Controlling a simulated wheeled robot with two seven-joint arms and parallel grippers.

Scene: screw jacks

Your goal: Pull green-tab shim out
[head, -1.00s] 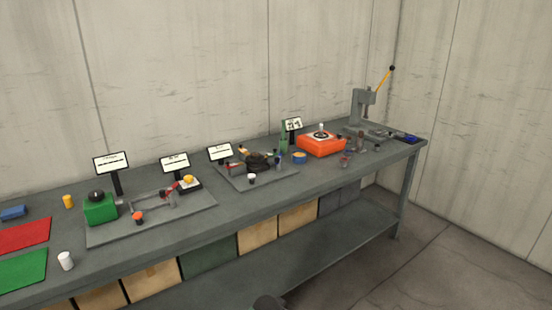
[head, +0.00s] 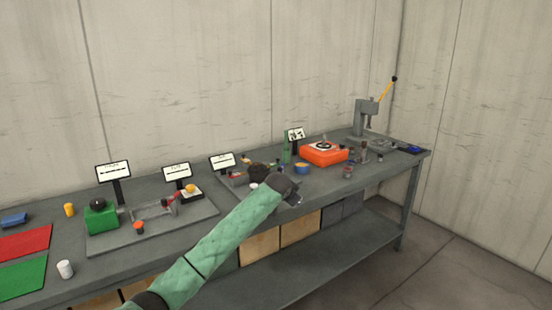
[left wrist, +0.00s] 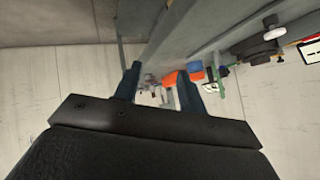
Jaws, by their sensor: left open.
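My left gripper (head: 294,192) is over the front part of the bench, in front of the middle tray; its green-sleeved arm comes in from the lower left. In the left wrist view, its two fingers (left wrist: 160,92) are apart with nothing between them in contact. I cannot pick out a green-tab shim in either view. A tall green piece (head: 286,152) stands behind the gripper near a small sign; whether it belongs to the shim is unclear. My right gripper is not in view.
An orange box (head: 324,153) stands right of the gripper, beside a blue container (head: 302,168). Small jack-like parts (head: 364,153) and a grey press (head: 367,117) with a yellow lever stand further right. A dark item (head: 260,170) sits behind the gripper.

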